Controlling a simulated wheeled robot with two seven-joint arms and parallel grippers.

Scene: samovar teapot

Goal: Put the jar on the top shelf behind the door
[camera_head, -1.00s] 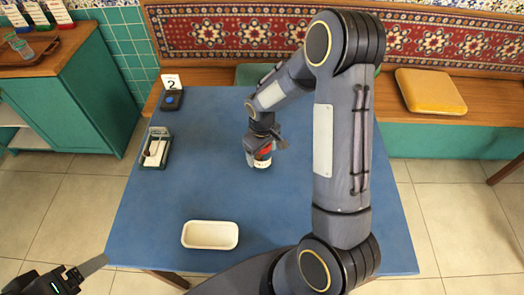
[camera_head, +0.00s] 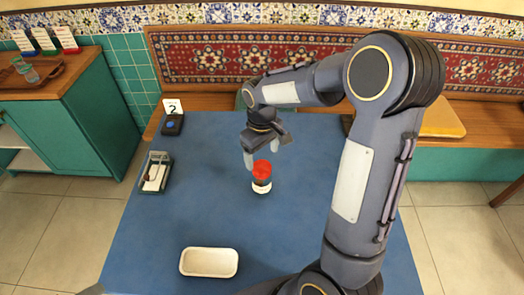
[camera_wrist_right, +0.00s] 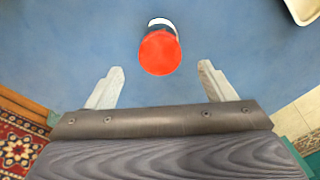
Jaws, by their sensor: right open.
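The jar (camera_head: 261,173) has a red lid and a pale lower part and stands upright on the blue table. My right gripper (camera_head: 263,158) is open and empty just above and behind it, its fingers apart. In the right wrist view the red-lidded jar (camera_wrist_right: 159,52) lies ahead of the open right gripper (camera_wrist_right: 160,82), centred between its two fingers but beyond their tips. A teal cabinet (camera_head: 85,120) stands at the left, with pale shelves (camera_head: 25,158) showing in its open front. I cannot make out its door. Only a sliver of my left gripper (camera_head: 92,289) shows at the bottom edge.
A white rectangular dish (camera_head: 209,262) sits at the table's front. A small tray (camera_head: 155,172) and a dark stand with a number 2 card (camera_head: 172,122) are along its left side. The blue table (camera_head: 200,210) is mostly bare.

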